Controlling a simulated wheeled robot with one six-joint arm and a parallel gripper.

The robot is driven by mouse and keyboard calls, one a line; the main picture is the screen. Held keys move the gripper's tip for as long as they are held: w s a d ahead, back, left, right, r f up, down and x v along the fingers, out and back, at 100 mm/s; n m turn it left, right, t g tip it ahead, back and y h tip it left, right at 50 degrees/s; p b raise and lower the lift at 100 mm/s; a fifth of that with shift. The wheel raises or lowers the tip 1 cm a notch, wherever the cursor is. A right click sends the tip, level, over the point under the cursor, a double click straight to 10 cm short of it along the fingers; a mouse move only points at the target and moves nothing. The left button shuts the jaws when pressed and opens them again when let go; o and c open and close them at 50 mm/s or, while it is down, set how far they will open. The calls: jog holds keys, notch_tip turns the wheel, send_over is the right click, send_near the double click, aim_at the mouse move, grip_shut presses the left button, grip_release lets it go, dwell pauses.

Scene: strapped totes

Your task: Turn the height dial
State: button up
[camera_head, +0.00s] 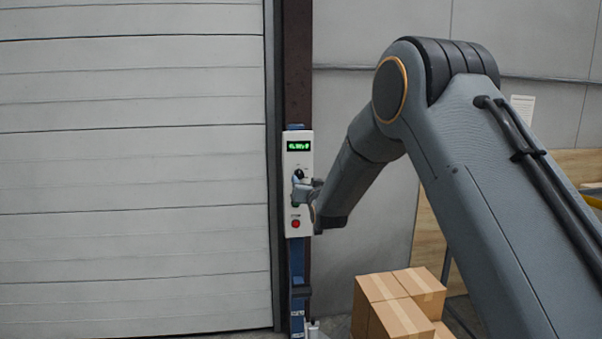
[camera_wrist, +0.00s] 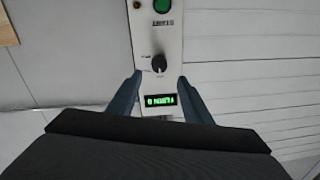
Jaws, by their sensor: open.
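The white control box (camera_head: 292,156) is mounted on a dark post beside the shutter. Its black dial (camera_head: 299,174) sits below a green-lit display (camera_head: 298,146). My gripper (camera_head: 301,191) is in front of the box, just below the dial in the head view, and partly covers the panel. In the wrist view, the panel appears upside down, with the dial (camera_wrist: 159,63) between and slightly beyond the fingertips of my open gripper (camera_wrist: 160,76). I see gaps on both sides of the dial. The display (camera_wrist: 160,99) lies between the fingers; its text is too small to read.
A red button (camera_head: 295,224) is low on the box, and a green button (camera_wrist: 161,5) shows in the wrist view. The grey shutter (camera_head: 130,180) fills the left. Cardboard boxes (camera_head: 402,318) stand at lower right, below my arm.

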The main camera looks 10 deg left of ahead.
aim_at(300, 175)
jog(key=shift+p+x, duration=1.25)
jog(key=shift+x, duration=2.45)
jog(key=shift+d+f, duration=0.1)
jog(key=shift+c, duration=0.2)
jog(key=c, duration=1)
